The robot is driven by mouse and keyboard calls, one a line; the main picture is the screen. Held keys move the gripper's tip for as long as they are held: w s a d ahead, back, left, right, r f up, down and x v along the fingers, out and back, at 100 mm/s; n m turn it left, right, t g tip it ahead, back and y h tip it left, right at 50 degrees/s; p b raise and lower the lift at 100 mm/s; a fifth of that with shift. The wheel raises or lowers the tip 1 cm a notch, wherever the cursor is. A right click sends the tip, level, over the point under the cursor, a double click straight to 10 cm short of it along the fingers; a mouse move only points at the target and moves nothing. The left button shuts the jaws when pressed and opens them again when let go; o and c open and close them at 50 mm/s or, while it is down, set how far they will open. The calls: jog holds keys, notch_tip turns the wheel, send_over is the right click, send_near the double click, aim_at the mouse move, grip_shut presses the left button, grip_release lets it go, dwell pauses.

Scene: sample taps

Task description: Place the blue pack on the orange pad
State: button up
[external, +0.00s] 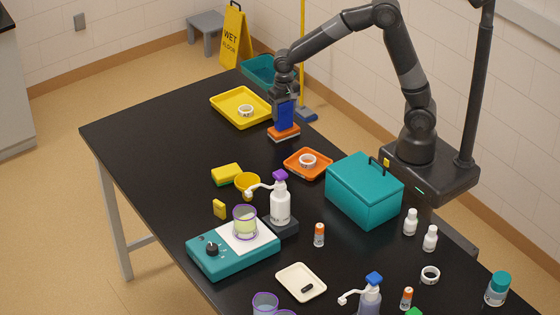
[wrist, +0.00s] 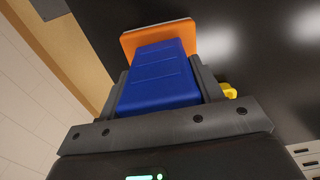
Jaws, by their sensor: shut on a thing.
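The blue pack (external: 286,116) is upright between the fingers of my gripper (external: 284,108), pointing down. It also shows between both fingers in the wrist view (wrist: 158,82). The orange pad (external: 284,132) lies on the black table directly under the pack. In the wrist view the pad (wrist: 183,30) shows past the pack's far end. The pack's lower end meets the pad in the picture; I cannot tell whether it rests on it or hangs just above. The pack hides the middle of the pad.
A yellow tray (external: 228,109) with a white ring stands left of the pad. An orange tray (external: 294,171) with another ring stands nearer the camera. A teal box (external: 362,193) is at the right. Bare table (external: 180,140) lies to the left.

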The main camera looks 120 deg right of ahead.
jog(key=o, duration=1.1)
jog(key=shift+f, duration=0.1)
notch_tip(320, 180, up, 12)
jog(key=shift+r, duration=0.1)
jog(key=shift+a+r, duration=0.15)
jog(key=shift+a, duration=0.15)
jog(key=s+a+r+n+t+h, duration=0.1)
jog(key=a+r+n, duration=0.25)
jog(key=a, duration=0.65)
jog(key=s+a+r+n+t, duration=0.2)
jog(key=a+n, duration=0.3)
jog(key=a, duration=0.4)
jog(key=s+a+f+n+t+y, duration=0.1)
jog(key=s+a+f+n+t, duration=0.1)
jog(key=s+a+n, duration=0.7)
jog(key=shift+s+a+f+t, duration=0.25)
jog(key=shift+a+t, duration=0.05)
jog(key=shift+a, duration=1.9)
